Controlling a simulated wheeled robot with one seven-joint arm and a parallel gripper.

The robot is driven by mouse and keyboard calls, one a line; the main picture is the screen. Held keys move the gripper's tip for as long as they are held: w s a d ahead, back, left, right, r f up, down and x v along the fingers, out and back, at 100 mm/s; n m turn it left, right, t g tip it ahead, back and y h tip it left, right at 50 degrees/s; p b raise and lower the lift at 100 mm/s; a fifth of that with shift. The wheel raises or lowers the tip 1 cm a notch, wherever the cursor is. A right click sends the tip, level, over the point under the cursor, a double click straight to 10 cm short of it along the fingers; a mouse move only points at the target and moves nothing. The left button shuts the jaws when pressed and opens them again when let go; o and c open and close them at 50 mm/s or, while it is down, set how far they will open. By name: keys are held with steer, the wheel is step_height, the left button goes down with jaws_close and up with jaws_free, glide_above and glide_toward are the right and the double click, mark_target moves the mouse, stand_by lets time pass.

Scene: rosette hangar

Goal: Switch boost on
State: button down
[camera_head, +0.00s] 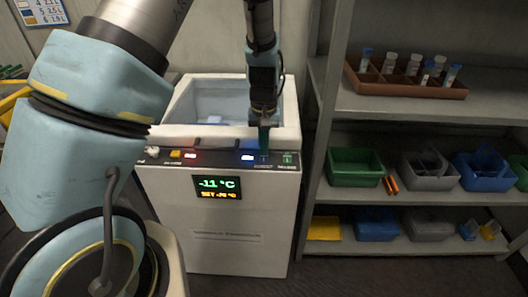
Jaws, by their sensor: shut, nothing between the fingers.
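A white chest freezer (225,240) stands in the middle with its top open. Its dark front control strip (215,157) carries a pale knob (152,152), a yellow button (175,154), a red light (190,155), a blue-white light (248,157) and a green-marked control (288,159) at the right. The small labels are too blurred to read surely, so I cannot tell which one is boost. My gripper (264,149) points down at the strip, between the blue-white light and the green-marked control. It is shut and empty, and hides part of the strip. Contact cannot be told.
A display (217,187) on the freezer front reads -11 °C above a yellow set line. A grey shelf unit (430,199) stands close at the right, holding a brown rack (405,88) of vials, a green bin (355,167) and a blue bin (487,171).

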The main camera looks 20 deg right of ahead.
mark_target(263, 159)
step_height(263, 159, up, 6)
steer(key=p, duration=0.3)
steer(key=shift+f+p, duration=0.25)
steer(key=shift+p, duration=0.15)
steer(key=w+a+r+n, duration=0.1)
steer(key=a+r, duration=0.3)
steer(key=a, duration=0.4)
steer(key=w+a+r+n, duration=0.1)
steer(key=a+r, duration=0.3)
steer(key=a, duration=0.4)
steer(key=s+a+r+n, duration=0.1)
steer(key=s+a+r, duration=0.1)
steer(key=a, duration=0.5)
steer(key=s+a+r+t, duration=0.1)
steer(key=s+a+r, duration=0.2)
steer(key=a, duration=0.4)
steer(key=shift+s+r+n+t, duration=0.2)
steer(key=shift+s+n+t, duration=0.15)
steer(key=shift+s, duration=0.2)
